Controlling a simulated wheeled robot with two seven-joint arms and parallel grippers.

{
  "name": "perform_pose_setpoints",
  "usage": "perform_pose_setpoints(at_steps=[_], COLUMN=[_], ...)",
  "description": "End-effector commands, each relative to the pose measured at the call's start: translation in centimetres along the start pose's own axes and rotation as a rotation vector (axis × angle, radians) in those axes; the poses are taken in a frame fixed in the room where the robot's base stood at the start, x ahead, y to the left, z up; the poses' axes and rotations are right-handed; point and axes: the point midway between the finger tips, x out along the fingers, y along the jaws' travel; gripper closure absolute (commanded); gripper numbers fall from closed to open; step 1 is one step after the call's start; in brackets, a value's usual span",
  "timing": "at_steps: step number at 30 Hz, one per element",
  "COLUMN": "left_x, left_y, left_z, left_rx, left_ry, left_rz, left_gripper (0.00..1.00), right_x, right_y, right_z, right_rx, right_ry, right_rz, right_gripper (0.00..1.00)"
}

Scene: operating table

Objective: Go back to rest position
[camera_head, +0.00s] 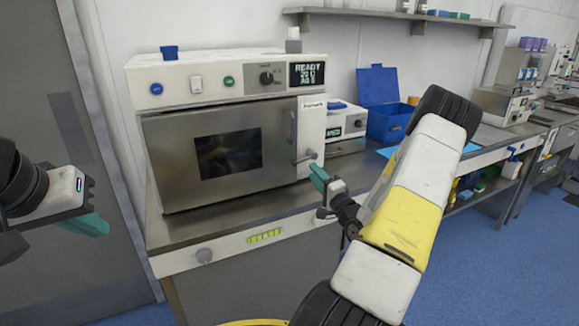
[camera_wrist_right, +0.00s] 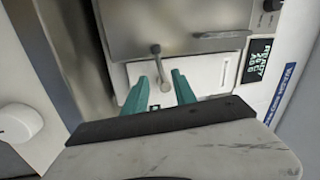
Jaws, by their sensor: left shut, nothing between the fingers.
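My left gripper (camera_head: 97,226) is at the left edge in the head view, its teal fingers shut and empty, away from the bench. My right gripper (camera_head: 315,168) is in front of the oven's right side, near the door handle (camera_head: 304,158). In the right wrist view its two teal fingers (camera_wrist_right: 160,76) stand apart with a gap between them. The handle (camera_wrist_right: 157,65) shows just beyond and between the fingertips; I cannot tell whether they touch it. The steel oven (camera_head: 165,150) stands on the bench with its door shut.
The steel bench (camera_head: 190,228) runs along the wall to the right. An open blue box (camera_head: 388,122) and a small white device (camera_head: 346,121) stand right of the oven. A shelf (camera_head: 400,17) hangs above. Blue floor (camera_head: 490,270) is clear at the right.

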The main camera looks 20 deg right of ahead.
Motion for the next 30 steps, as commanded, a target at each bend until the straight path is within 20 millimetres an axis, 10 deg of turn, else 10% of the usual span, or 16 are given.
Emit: perform_pose_setpoints(at_steps=[20,30], left_x=[0.0,0.0], left_y=[0.0,0.0], left_z=[0.0,0.0], left_rx=[0.000,0.000], left_ry=[0.000,0.000], left_rz=[0.000,0.000], left_gripper=[1.00,1.00], right_x=[-1.9,3.1], right_y=[0.0,-2.9], right_z=[0.0,3.5], right_rx=[-0.002,-0.408], right_ry=[-0.001,-0.149], right_rz=[0.001,0.291], right_gripper=[0.67,0.67])
